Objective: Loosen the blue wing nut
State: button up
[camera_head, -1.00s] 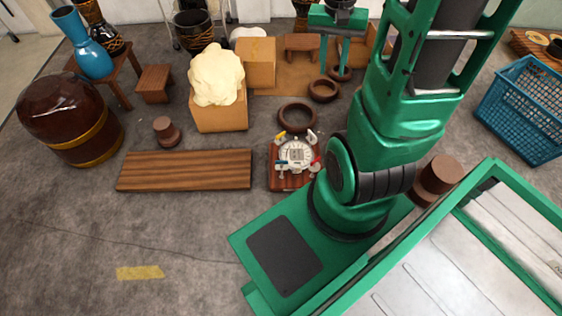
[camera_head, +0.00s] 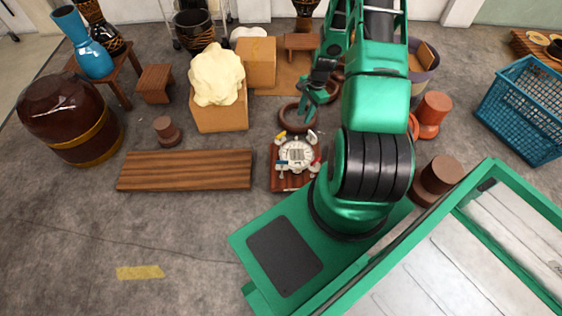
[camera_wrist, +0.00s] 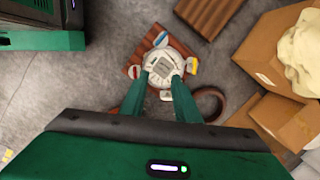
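The round white device (camera_head: 296,154) lies on a reddish-brown wooden board (camera_head: 275,182) on the floor, left of my base. Its blue wing nut (camera_head: 281,165) is at its lower left in the head view. In the wrist view the blue wing nut (camera_wrist: 161,39) is at the device's top edge, beyond my fingertips. My gripper (camera_head: 308,108) hangs above and behind the device, empty. In the wrist view my gripper (camera_wrist: 162,78) has its two fingers apart, overlapping the device in the picture. Its exact height above the device is hard to tell.
A yellow wing nut (camera_head: 281,136), a red one (camera_head: 316,161) and a pale one (camera_head: 311,136) also sit around the device. A dark ring (camera_head: 296,124) lies behind it. A wooden plank (camera_head: 185,170) lies left. The floor in front is clear.

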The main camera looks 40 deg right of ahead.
aim_at(282, 164)
jog(key=a+f+m, duration=0.2)
jog(key=a+f, duration=0.1)
jog(key=f, duration=0.6)
jog(key=w+a+f+m+t+y, duration=0.1)
jog(key=a+f+m, duration=0.1)
jog(key=f, duration=0.8)
jog(key=w+a+f+m+t, duration=0.1)
jog(key=a+f+m, duration=0.1)
jog(key=f, duration=0.8)
jog(key=shift+a+f+m+y, duration=0.15)
jog(key=shift+a+m+y, duration=0.15)
jog(key=shift+a, duration=0.5)
